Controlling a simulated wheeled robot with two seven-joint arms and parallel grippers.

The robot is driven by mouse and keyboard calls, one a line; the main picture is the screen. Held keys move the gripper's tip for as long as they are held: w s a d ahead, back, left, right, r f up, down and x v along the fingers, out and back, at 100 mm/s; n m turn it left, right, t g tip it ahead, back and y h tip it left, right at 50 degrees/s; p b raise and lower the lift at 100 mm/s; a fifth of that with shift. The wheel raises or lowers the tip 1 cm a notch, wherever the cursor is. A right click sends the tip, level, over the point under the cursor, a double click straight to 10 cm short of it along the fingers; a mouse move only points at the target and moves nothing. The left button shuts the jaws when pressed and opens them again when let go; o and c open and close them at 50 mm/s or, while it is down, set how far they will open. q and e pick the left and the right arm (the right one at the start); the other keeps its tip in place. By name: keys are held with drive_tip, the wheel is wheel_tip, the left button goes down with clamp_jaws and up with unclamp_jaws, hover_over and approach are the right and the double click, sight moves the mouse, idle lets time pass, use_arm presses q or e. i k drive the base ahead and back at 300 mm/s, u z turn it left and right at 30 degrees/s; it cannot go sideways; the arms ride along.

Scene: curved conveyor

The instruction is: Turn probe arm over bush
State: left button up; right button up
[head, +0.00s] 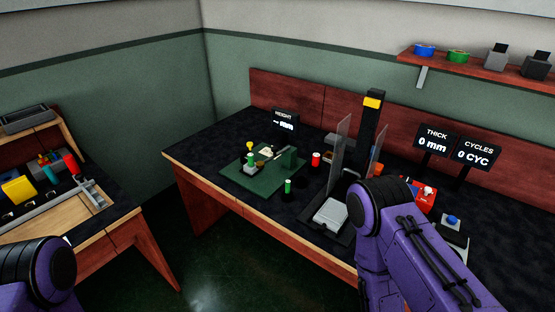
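A green plate (247,180) lies on the dark table below a HEIGHT display (285,119) that shows dashes and "mm". On the plate stand a dark green block (289,158), a small post with a yellow top (250,147), and a green-topped piece (250,159). A pale small part (266,152) lies between them; it may belong to the probe arm, but it is too small to tell. A green cylinder (288,186) stands near the plate's front right. I cannot tell which piece is the bush. Only purple links of my arms show; both grippers are out of view.
A red cylinder (315,160) stands right of the plate. Beyond it are clear upright panels (338,150), a dark column (373,125) and a grey block (331,214). THICK (436,140) and CYCLES (478,151) displays stand at right. The table's left end is clear.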

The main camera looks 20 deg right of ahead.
sight(259, 165)
drive_tip(key=z, duration=0.25)
drive_tip(key=k, duration=0.2)
drive_tip(key=u, duration=0.9)
drive_tip(key=i, duration=0.75)
drive_tip(key=z, duration=2.2)
